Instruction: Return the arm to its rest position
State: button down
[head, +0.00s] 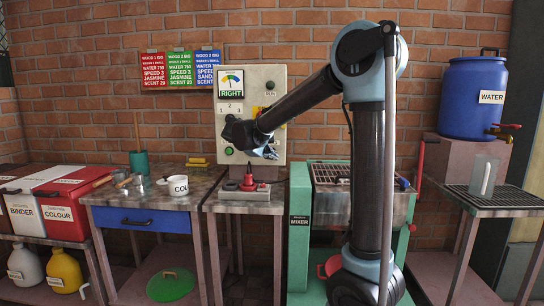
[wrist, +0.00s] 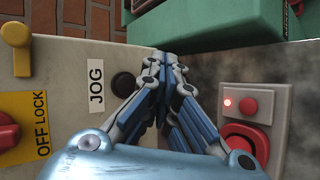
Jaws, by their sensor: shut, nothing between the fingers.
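My arm rises at the right of centre in the head view and bends left toward the grey control panel (head: 228,84). My gripper (head: 272,153) is in front of the panel's lower part. In the wrist view my gripper (wrist: 167,60) is shut, its blue fingers drawn together with nothing seen between them. A black button (wrist: 123,82) beside the JOG label (wrist: 96,89) is just left of the fingers. I cannot tell whether the fingers touch the panel.
A box with a red button (wrist: 248,105) stands on the bench, right of the fingers. The green mixer (head: 300,235) is under my arm. A blue water barrel (head: 473,98) and clear jug (head: 483,177) are at right.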

jog(key=shift+s, duration=0.5)
jog(key=s+d+f+m+g+y, duration=0.1)
jog(key=s+d+f+m+g, duration=0.2)
jog(key=s+d, duration=0.65)
jog(key=s+d+f+m+g+y, duration=0.1)
jog(key=s+d+f+m+g, duration=0.2)
jog(key=s+d, duration=0.65)
jog(key=s+d+f+m+y, duration=0.2)
jog(key=s+f+m, duration=0.1)
jog(key=s+f, duration=0.4)
jog(key=s+d+f+m+g+y, duration=0.1)
jog(key=s+d+f+m+y, duration=0.1)
jog(key=s+f, duration=0.6)
jog(key=s+m, duration=0.1)
jog(key=s, duration=0.3)
jog(key=shift+s+d+f+y, duration=0.2)
jog(key=shift+d+f+y, duration=0.05)
jog(key=shift+d+y, duration=0.15)
